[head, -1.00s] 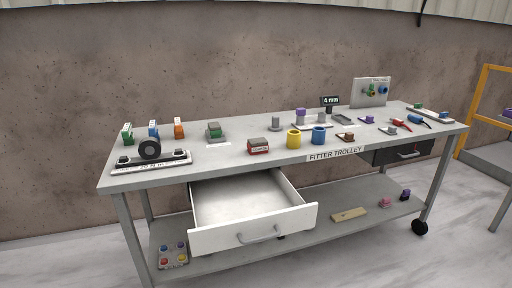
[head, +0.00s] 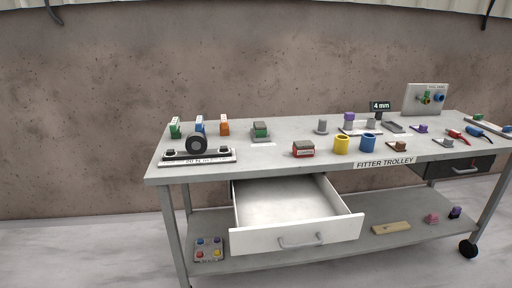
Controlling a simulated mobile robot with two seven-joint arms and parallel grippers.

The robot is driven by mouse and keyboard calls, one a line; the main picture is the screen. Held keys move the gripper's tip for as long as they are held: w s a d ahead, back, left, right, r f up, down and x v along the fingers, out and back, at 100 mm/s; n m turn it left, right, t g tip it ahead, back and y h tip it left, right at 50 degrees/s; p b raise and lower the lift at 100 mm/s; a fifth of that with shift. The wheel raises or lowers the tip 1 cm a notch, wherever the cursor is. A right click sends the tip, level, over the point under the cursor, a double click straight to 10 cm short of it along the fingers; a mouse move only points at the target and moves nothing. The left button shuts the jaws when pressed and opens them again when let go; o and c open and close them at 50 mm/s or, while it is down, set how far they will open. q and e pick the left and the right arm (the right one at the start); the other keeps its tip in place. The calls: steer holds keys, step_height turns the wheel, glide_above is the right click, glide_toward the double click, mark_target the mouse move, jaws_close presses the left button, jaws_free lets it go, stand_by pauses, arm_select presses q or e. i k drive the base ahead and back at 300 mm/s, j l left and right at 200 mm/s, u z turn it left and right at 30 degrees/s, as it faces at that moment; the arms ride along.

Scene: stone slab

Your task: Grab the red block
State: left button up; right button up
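A red block (head: 303,149) with a grey top and a pale label on its front sits near the front edge of the grey trolley top (head: 280,160) in the head view. It stands left of a yellow cup (head: 341,145) and a blue cup (head: 367,143), apart from them. Neither of my grippers shows in the view.
An open, empty white drawer (head: 297,240) juts out below the block. A black ring on a long base (head: 198,157) stands at the left. A green block (head: 260,130) sits behind. The lower shelf (head: 340,240) holds a few small items.

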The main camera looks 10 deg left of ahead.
mark_target(302, 149)
steer(key=i+l+u, duration=0.15)
steer(key=u, duration=0.3)
steer(key=l+u, duration=0.4)
steer(key=i+l+u, duration=0.1)
steer(key=l+u, duration=0.4)
steer(key=l, duration=0.15)
steer(key=l+u, duration=0.3)
steer(key=l, duration=1.25)
steer(key=k+l+u, duration=0.1)
steer(key=l, duration=0.7)
